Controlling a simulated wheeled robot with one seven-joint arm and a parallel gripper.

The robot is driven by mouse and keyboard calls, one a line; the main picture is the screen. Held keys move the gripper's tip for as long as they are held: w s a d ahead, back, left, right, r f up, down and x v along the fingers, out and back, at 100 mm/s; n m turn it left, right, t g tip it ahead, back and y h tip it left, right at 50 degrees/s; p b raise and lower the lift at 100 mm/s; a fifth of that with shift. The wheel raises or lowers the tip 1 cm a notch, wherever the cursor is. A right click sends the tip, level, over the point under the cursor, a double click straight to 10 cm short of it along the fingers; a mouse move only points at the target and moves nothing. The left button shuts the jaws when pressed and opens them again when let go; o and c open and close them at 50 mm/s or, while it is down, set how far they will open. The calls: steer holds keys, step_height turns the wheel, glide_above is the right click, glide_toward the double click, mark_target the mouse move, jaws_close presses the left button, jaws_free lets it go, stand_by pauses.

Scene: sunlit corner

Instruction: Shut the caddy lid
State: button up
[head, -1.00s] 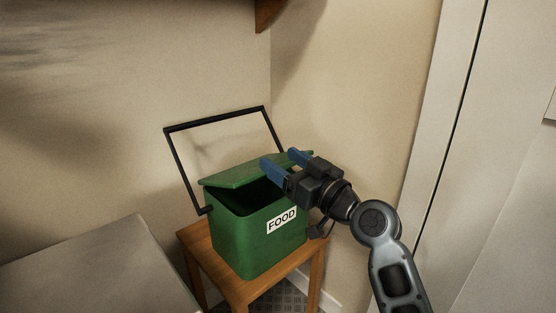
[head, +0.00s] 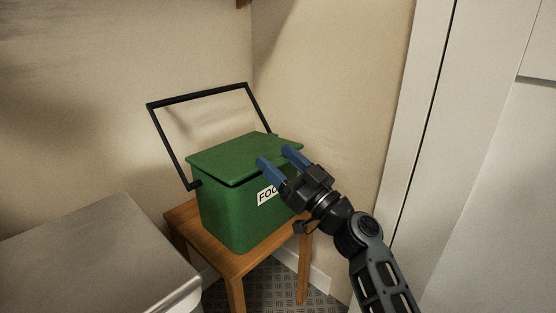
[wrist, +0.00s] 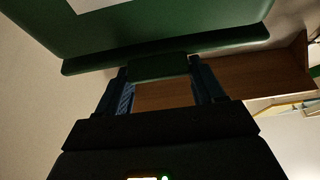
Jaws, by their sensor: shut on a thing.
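The green caddy (head: 225,215) stands upright on a small wooden stool, its FOOD label partly hidden behind my gripper. Its green lid (head: 225,155) lies low over the body, almost level, with a thin dark line under its front edge; I cannot tell whether it is fully seated. My gripper (head: 277,157) is at the lid's front right, its blue fingers at the edge. In the wrist view the fingers (wrist: 163,88) are shut on a green tab of the lid (wrist: 160,68). The black handle (head: 198,95) stands raised behind the lid.
The wooden stool (head: 235,261) sits in a corner between beige walls. A grey-topped unit (head: 95,250) is close at the left front. A pale door or panel (head: 470,190) is on the right. Patterned floor (head: 275,285) shows below the stool.

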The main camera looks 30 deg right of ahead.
steer(key=shift+w, duration=0.1)
stand_by(0.3)
steer(key=o, duration=1.4)
steer(key=shift+o, duration=0.2)
steer(key=v, duration=0.7)
steer(key=shift+s+f, duration=0.25)
steer(key=shift+s, duration=0.1)
steer(key=shift+f, duration=0.1)
